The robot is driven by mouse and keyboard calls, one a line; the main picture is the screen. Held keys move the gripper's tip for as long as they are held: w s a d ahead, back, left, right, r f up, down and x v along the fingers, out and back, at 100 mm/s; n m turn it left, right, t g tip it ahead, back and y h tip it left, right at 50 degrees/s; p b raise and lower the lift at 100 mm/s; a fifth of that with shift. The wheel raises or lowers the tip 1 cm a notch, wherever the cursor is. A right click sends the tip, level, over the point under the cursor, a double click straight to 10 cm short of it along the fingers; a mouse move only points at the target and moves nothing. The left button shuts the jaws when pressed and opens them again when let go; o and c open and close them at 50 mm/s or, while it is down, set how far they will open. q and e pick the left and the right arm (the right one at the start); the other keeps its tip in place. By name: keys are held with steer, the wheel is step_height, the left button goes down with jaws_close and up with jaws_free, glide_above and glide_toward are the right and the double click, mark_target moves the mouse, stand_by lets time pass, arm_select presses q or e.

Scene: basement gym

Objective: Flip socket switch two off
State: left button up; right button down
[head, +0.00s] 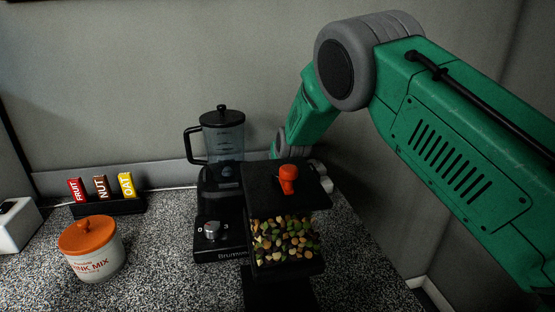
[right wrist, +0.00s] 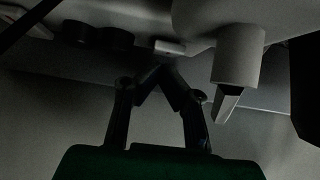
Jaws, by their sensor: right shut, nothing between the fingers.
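No socket switch can be clearly made out in either view. In the head view my right arm comes in from the right and reaches down behind the dispenser, which hides its gripper. In the right wrist view my right gripper (right wrist: 160,72) is shut, its fingertips together and empty. Just beyond the fingertips is a small pale block (right wrist: 169,47); I cannot tell whether it is a switch or whether the fingers touch it. Two dark round shapes (right wrist: 98,37) lie to its left. My left gripper is not in view.
A black dispenser of nuts (head: 285,242) with an orange knob (head: 288,178) stands before the arm. A blender (head: 222,140) is beside it. A jar (head: 92,250), a bar rack (head: 108,207) and a white box (head: 15,228) stand left. A pale cylinder (right wrist: 238,55) is right of the fingers.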

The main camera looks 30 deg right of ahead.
steer(key=shift+s+r, duration=0.25)
steer(key=v, duration=1)
steer(key=shift+s+a+r, duration=0.15)
steer(key=shift+s+a, duration=0.05)
steer(key=shift+a, duration=0.05)
steer(key=shift+s+r, duration=0.15)
steer(key=shift+s, duration=0.15)
steer(key=shift+d, duration=0.1)
